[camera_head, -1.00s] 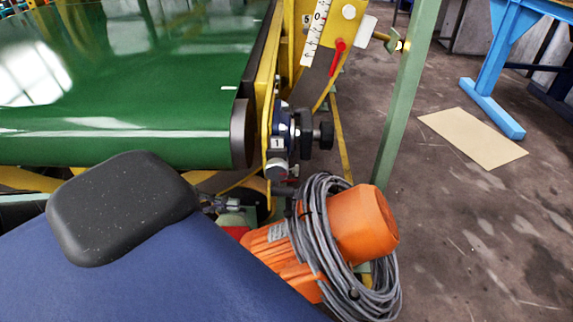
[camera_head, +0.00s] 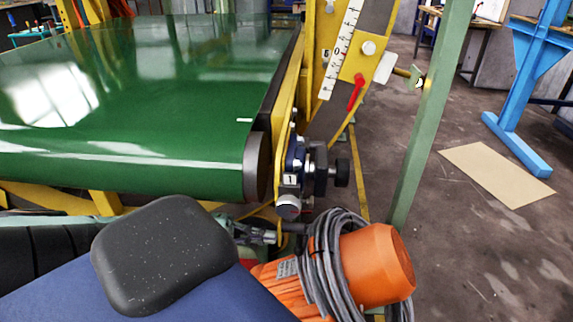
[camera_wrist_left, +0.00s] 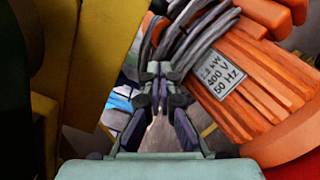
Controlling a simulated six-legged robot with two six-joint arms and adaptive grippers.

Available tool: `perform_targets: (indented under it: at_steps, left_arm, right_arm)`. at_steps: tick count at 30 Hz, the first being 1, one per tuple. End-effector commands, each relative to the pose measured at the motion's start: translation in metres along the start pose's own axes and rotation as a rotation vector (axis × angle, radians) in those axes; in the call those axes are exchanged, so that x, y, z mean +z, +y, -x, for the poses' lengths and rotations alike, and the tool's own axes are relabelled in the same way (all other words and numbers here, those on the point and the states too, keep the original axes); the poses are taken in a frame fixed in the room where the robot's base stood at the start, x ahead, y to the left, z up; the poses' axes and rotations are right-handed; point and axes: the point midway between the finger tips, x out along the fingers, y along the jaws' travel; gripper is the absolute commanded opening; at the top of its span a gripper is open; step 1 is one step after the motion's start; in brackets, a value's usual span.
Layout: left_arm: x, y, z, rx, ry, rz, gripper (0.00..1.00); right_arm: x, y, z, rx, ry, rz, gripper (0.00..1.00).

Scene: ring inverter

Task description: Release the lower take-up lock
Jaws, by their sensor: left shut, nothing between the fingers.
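A blue and black take-up unit marked 1 (camera_head: 290,179) sits at the end of the green belt roller in the head view. It has a black knob (camera_head: 342,172) on its right and a grey round knob (camera_head: 288,207) below. I cannot tell for sure which part is the lower lock. My left gripper (camera_head: 272,237) is just below and left of the grey knob, partly hidden by my own body. In the left wrist view it (camera_wrist_left: 158,76) is shut and empty, pointing towards grey cable beside the orange motor. My right gripper is not in view.
The orange motor (camera_head: 376,265) with coiled grey cable (camera_head: 325,260) stands right of my gripper. A green post (camera_head: 430,120) rises farther right. A red lever (camera_head: 356,92) sits by a white scale (camera_head: 341,50) above the unit.

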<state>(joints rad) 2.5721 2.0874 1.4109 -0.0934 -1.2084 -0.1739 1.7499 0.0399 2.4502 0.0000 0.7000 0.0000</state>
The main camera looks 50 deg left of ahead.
Motion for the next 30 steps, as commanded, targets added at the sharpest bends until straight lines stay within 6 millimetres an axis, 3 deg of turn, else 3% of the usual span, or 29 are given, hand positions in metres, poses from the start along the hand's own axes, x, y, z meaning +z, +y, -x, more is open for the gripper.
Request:
perform_targets:
  at_steps: [9, 21, 30]
  left_arm:
    - [-0.001, 0.001, -0.051, 0.003, -0.002, -0.002, 0.0]
    - [0.031, 0.001, -0.056, -0.002, 0.0, 0.0, 0.0]
    - [0.037, 0.001, -0.057, 0.001, 0.002, 0.0, 0.0]
  right_arm:
    - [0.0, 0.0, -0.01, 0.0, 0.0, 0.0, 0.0]
    - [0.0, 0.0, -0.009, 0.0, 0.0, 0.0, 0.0]
    - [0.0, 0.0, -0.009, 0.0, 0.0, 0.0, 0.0]
